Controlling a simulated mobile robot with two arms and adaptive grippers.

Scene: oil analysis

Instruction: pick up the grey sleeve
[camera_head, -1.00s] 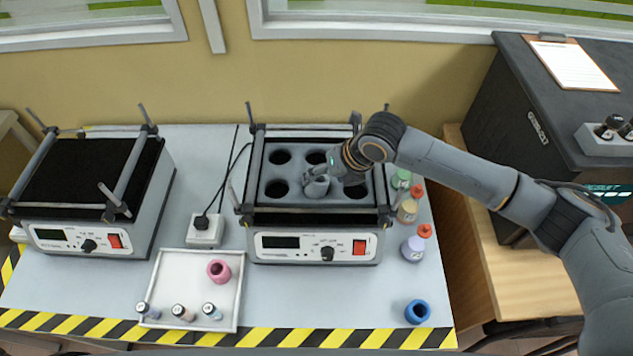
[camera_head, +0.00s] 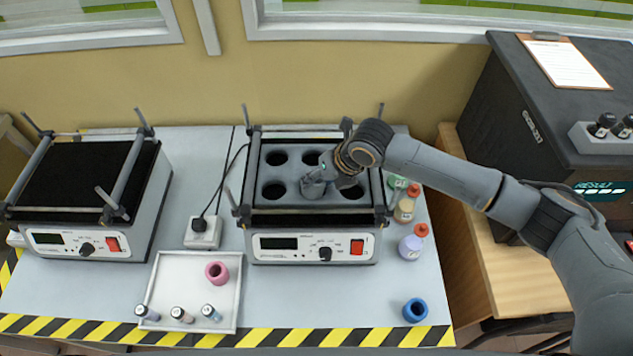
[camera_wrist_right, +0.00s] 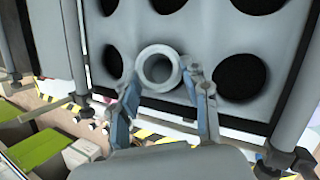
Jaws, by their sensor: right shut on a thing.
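The grey sleeve (camera_head: 312,189) is a short hollow ring, seen over the grey block (camera_head: 294,172) with round holes on the right-hand shaker. My right gripper (camera_head: 320,177) is shut on it. In the right wrist view the sleeve (camera_wrist_right: 158,69) sits open end toward the camera between the two fingertips of the gripper (camera_wrist_right: 165,86). It is over the middle of the front row of holes; I cannot tell how far it is clear of the hole. My left gripper is not in view.
A second shaker (camera_head: 90,190) stands at left. A white tray (camera_head: 232,290) holds a pink ring (camera_head: 217,272) and several small vials. A blue ring (camera_head: 416,310) lies at front right. Upright posts flank the block.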

